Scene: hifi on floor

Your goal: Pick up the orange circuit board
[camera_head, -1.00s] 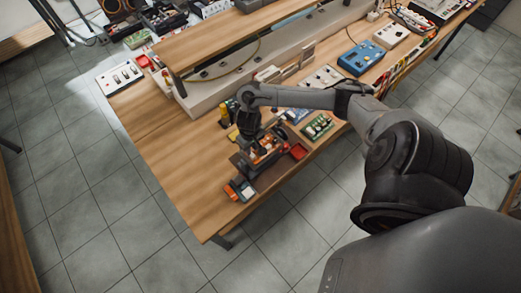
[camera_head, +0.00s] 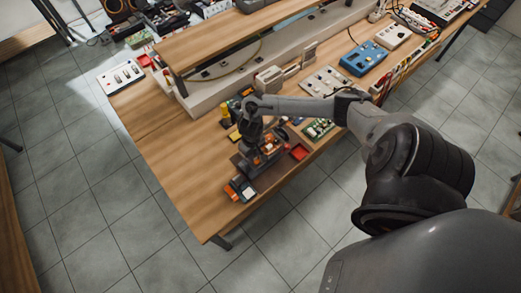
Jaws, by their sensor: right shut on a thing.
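The orange circuit board (camera_head: 269,147) is on the wooden bench near its front edge, above a dark tray. My right arm reaches in from the right, and its gripper (camera_head: 261,157) points down at the board. The gripper is shut on the board and covers much of it. I cannot tell whether the board is clear of the surface below. My left gripper is not in view.
A green board (camera_head: 318,128) and a blue box (camera_head: 363,58) are farther right. The bench's near-left top (camera_head: 185,180) is clear.

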